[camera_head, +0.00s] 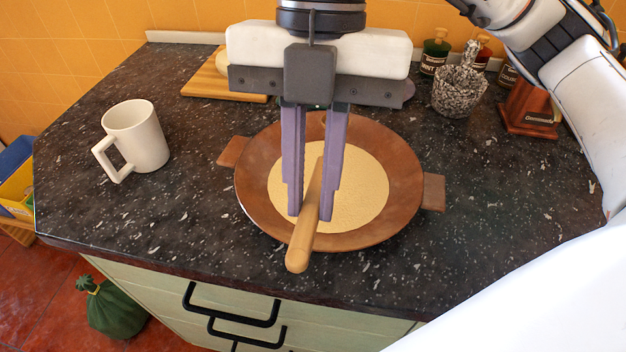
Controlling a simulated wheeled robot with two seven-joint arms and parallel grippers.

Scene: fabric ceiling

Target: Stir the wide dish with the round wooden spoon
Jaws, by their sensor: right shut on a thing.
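The wide dish (404,208) is a round brown pan with two side handles, in the middle of the dark counter. Pale yellow contents (365,190) fill its centre. My right gripper (311,212) points down over the dish, its two purple fingers shut on the round wooden spoon (303,240). The spoon's handle slants toward the front, its near end over the dish's front rim. The spoon's far end is hidden behind the fingers, so I cannot tell whether it touches the contents. My left gripper is not in view.
A white mug (140,138) stands left of the dish. A wooden board (215,82) lies behind it. At the back right are a speckled mortar (459,92), small bottles (435,52) and a brown wooden block (528,108). The counter is clear at front left and right of the dish.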

